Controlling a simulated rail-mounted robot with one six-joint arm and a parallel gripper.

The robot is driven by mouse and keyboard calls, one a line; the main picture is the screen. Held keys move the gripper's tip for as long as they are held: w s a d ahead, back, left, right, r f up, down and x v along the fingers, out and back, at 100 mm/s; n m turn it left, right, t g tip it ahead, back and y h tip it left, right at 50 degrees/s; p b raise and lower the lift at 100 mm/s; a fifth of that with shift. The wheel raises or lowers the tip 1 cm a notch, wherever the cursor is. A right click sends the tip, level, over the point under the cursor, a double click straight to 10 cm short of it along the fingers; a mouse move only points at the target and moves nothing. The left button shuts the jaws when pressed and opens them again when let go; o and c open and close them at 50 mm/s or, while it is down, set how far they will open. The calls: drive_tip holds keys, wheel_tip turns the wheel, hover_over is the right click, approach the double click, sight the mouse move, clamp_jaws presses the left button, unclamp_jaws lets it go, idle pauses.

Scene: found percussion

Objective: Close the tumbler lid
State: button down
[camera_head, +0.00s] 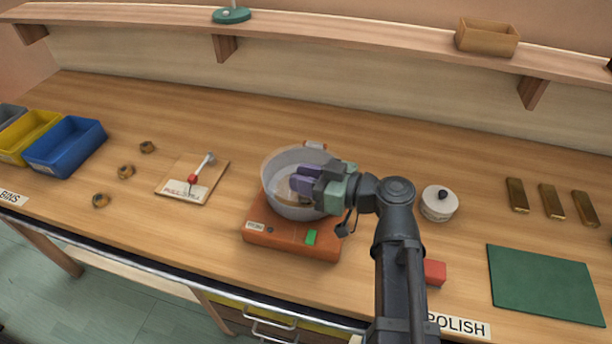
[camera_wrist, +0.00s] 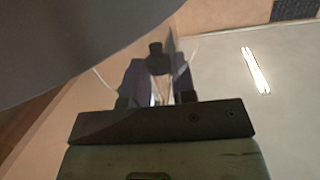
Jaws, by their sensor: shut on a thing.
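The tumbler is a round grey-white drum (camera_head: 292,211) on an orange base (camera_head: 290,238) with a green button, in the middle of the bench. My gripper (camera_head: 305,183) reaches over the drum from the right, its purple fingers pointing left. In the wrist view my gripper (camera_wrist: 158,82) is shut on a small black knob (camera_wrist: 157,60) between the fingers. A large smooth grey surface (camera_wrist: 70,40) fills the upper left there; it looks like the raised, tilted lid. In the head view the grey lid (camera_head: 282,165) stands behind the fingers, partly hidden by them. How far it is open is unclear.
A white pot (camera_head: 439,206) with a black knob stands right of my arm, near a red block (camera_head: 434,272). A green mat (camera_head: 545,283) and brass bars (camera_head: 552,201) lie further right. A small board (camera_head: 192,180) and several brown rings lie left, beside a blue bin (camera_head: 65,145).

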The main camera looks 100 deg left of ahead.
drive_tip(key=c, duration=0.9)
unclamp_jaws()
drive_tip(key=shift+c, duration=0.2)
drive_tip(key=p+v, duration=0.1)
drive_tip(key=v, duration=0.9)
drive_tip(key=shift+w, duration=0.4)
drive_tip(key=shift+d, duration=0.15)
